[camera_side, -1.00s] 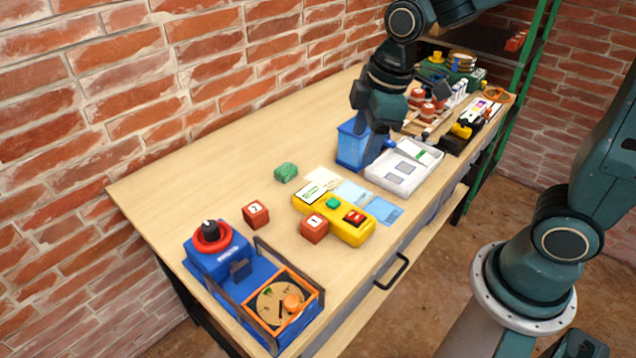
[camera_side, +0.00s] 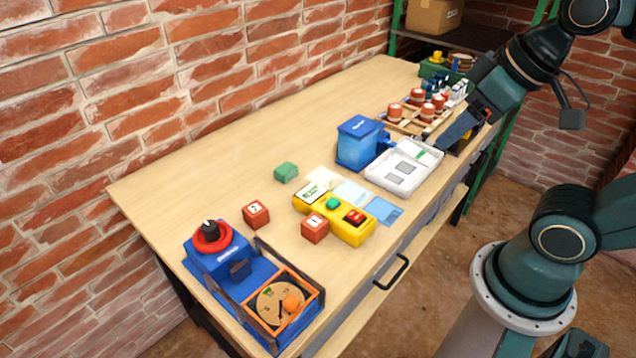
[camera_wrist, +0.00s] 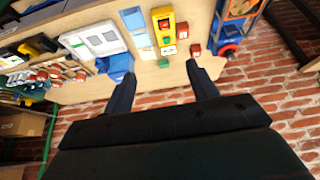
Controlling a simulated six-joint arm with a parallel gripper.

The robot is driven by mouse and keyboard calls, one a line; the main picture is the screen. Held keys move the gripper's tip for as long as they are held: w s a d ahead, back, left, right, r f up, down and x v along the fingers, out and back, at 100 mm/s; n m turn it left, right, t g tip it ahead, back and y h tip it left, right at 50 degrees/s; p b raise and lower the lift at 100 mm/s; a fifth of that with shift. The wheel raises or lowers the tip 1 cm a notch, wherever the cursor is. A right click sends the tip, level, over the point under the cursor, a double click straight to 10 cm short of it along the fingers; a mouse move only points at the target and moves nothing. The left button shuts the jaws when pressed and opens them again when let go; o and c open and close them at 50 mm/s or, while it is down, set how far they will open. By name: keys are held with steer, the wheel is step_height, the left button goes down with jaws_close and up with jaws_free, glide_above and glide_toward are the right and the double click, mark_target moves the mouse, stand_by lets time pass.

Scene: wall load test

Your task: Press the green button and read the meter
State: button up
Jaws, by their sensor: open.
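The yellow meter box (camera_side: 340,225) lies on the wooden bench, with a green button (camera_side: 333,203) in its middle and a red switch (camera_side: 354,217) near its right end. A pale meter display (camera_side: 311,192) is at its left end; its reading is too small to make out. The yellow box (camera_wrist: 164,30) is upside down at the top of the wrist view, beyond my fingertips. My gripper (camera_wrist: 160,72) is open and empty, its two dark fingers apart. In the side view my gripper is at the right, near the white tray, well away from the button.
Red numbered cubes (camera_side: 314,228) and (camera_side: 256,214) sit beside the yellow box, with a green block (camera_side: 286,172) behind. A blue box (camera_side: 358,143) and white tray (camera_side: 404,166) stand to the right. A blue dial station (camera_side: 217,250) is front left. Brick wall runs behind.

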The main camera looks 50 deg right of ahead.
steer(key=shift+s, duration=0.25)
